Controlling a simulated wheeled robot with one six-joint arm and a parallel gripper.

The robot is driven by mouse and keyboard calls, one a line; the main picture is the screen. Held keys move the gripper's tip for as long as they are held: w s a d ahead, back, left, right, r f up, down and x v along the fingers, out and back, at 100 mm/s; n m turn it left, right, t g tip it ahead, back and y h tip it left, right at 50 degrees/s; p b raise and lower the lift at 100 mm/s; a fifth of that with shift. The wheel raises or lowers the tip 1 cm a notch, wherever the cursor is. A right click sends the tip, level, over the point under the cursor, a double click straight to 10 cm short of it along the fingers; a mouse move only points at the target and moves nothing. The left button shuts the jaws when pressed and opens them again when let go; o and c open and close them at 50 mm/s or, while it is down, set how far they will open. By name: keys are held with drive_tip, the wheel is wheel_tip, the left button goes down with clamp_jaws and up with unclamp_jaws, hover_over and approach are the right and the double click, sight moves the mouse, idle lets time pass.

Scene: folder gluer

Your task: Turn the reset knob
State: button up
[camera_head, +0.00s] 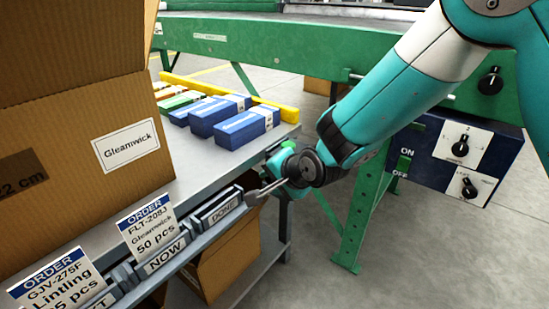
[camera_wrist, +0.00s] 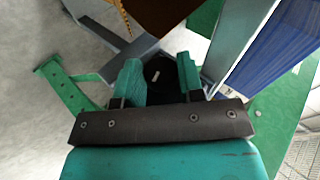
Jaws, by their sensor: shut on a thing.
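My gripper (camera_head: 280,172) is at the right end of the grey table, beside its edge, with my arm reaching in from the upper right. In the wrist view its two teal fingers (camera_wrist: 160,74) stand on either side of a dark round knob (camera_wrist: 156,77) with a short white mark, shut on it. No label shows on this knob, so I cannot tell from the pictures whether it is the reset knob. In the head view my gripper and wrist hide it. Other black knobs sit on the blue control box (camera_head: 428,158) and on the green machine (camera_head: 508,100) at right, away from my gripper.
The grey table (camera_head: 185,180) holds a cardboard box (camera_head: 60,130), several blue cartons (camera_head: 245,128) and a yellow bar (camera_head: 225,95). Order cards (camera_head: 150,232) stand along its front rail. A green machine leg (camera_head: 358,215) stands close to my gripper. Floor is clear at lower right.

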drive_tip(key=g+h+p, duration=0.1)
drive_tip(key=p, duration=0.2)
drive_tip(key=r+g+h+p, duration=0.1)
drive_tip(key=p, duration=0.3)
drive_tip(key=shift+w+a+r+h, duration=0.15)
drive_tip(key=shift+a+r+h, duration=0.05)
drive_tip(key=shift+r+h, duration=0.1)
drive_tip(key=g+h+p, duration=0.1)
drive_tip(key=p, duration=0.1)
drive_tip(key=g+h+p, duration=0.1)
drive_tip(key=p, duration=0.2)
drive_tip(key=shift+w+a+f+n+h, duration=0.1)
drive_tip(key=shift+a+f+n+h, duration=0.05)
drive_tip(key=shift+f+n+h, duration=0.2)
drive_tip(key=shift+f+g+p, duration=0.1)
drive_tip(key=shift+g+p, duration=0.2)
drive_tip(key=shift+p, duration=0.05)
drive_tip(key=o, duration=0.9)
drive_tip(key=shift+f, duration=0.1)
drive_tip(key=p+v, duration=0.3)
drive_tip(key=v, duration=1.4)
drive_tip(key=shift+a+r, duration=0.1)
drive_tip(key=shift+r, duration=0.15)
